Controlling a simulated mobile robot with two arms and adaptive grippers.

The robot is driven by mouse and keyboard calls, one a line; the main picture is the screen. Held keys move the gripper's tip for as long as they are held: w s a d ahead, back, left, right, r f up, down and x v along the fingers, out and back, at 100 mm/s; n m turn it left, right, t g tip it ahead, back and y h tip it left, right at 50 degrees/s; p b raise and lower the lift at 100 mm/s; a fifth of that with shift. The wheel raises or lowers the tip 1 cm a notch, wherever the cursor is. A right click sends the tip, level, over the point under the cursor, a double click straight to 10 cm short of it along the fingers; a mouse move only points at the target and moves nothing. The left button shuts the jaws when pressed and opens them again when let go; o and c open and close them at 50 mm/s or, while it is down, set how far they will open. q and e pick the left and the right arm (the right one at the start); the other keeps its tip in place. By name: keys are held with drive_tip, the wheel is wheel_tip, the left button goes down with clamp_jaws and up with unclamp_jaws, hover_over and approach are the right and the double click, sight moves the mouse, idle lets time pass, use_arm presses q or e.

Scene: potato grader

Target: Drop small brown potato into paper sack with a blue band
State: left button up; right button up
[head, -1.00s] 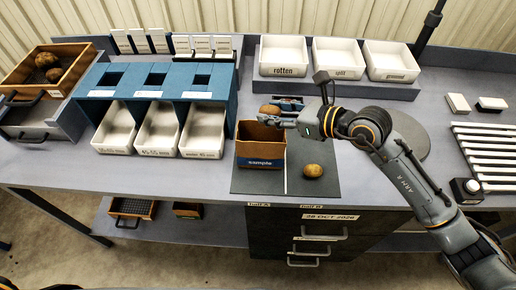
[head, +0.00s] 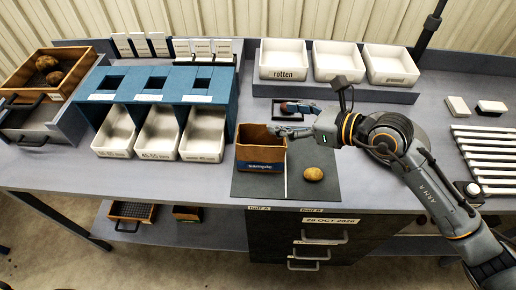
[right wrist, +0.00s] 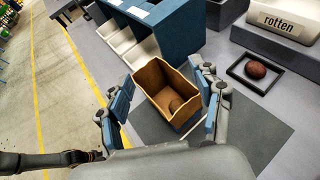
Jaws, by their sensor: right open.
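The paper sack with a blue band (head: 261,165), marked "sample", stands open at the top on the left half of the dark mat. In the right wrist view the small brown potato (right wrist: 176,104) lies inside the sack (right wrist: 152,78), on its floor. My right gripper (head: 289,119) is open above and just behind the sack's right side. In the right wrist view its blue-padded fingers (right wrist: 167,103) stand wide apart on either side of the sack, with nothing between them. My left gripper is not in view.
Another potato (head: 313,174) lies on the mat's right half. A reddish potato (right wrist: 255,69) sits in a black frame behind the sack. White bins (head: 284,60) stand at the back, and a blue rack (head: 233,100) is close on the left.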

drive_tip(key=v, duration=0.8)
drive_tip(key=shift+d, duration=0.2)
drive_tip(key=shift+s, duration=0.1)
